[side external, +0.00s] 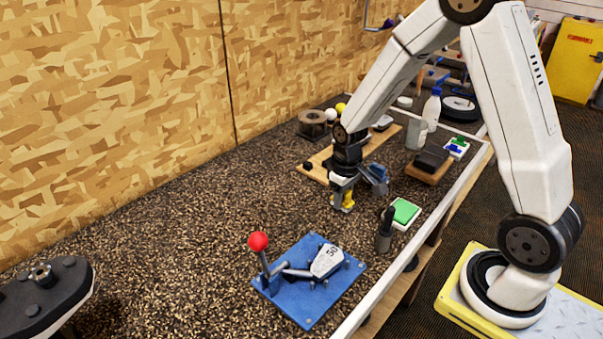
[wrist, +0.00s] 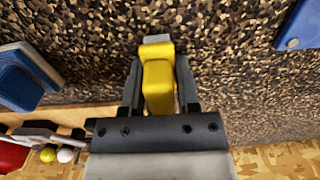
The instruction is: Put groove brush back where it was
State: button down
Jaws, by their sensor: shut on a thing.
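My gripper (side external: 343,192) is low over the speckled bench top, between the wooden board and the blue lever press. It is shut on a yellow block-like thing with a grey end, which I take to be the groove brush (side external: 347,204). In the wrist view the fingers (wrist: 159,85) hold the brush (wrist: 158,80) from both sides, with its grey end sticking out past the fingertips. I cannot tell whether the brush touches the bench. Its bristles are not clearly visible.
The blue press (side external: 318,305) with a red-knobbed lever stands in front. A blue vise-like part (side external: 376,177) is close right of my gripper. A green pad (side external: 404,212) and a dark holder (side external: 384,238) are at right. The bench left of my gripper is clear.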

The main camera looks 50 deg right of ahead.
jog(key=shift+c, duration=1.7)
grip_release()
jog(key=shift+r, duration=6.1)
jog(key=s+a+f+t, duration=0.2)
jog(key=s+a+f, duration=0.3)
jog(key=s+a, duration=0.2)
jog(key=shift+s+t, duration=0.3)
jog(key=shift+s, duration=0.35)
jog(key=shift+f, duration=0.1)
